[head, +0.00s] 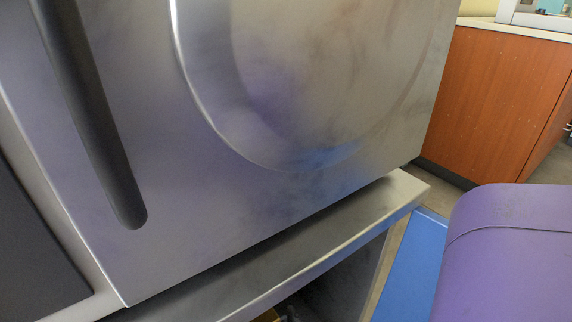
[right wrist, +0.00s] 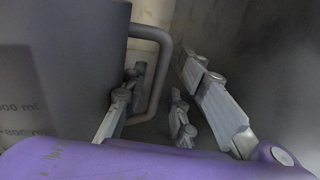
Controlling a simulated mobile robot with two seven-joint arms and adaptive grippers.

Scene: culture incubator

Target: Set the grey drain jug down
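The grey drain jug (right wrist: 60,70) fills the left of the right wrist view, with volume marks on its side. Its looped handle (right wrist: 164,75) stands out to the right of the body. My right gripper (right wrist: 165,70) is open, with one finger on the jug side of the handle's outer bar and the other to its right. A gap shows between the bar and the right finger; whether the left finger touches the handle I cannot tell. The jug's base is hidden. The jug does not show in the head view. My left gripper is in neither view.
The steel incubator door (head: 180,130) with a long dark handle (head: 95,110) fills most of the head view. A metal ledge (head: 330,235) lies under it, with a dark space below. A blue surface (head: 412,262) and an orange-brown cabinet (head: 490,100) are at right.

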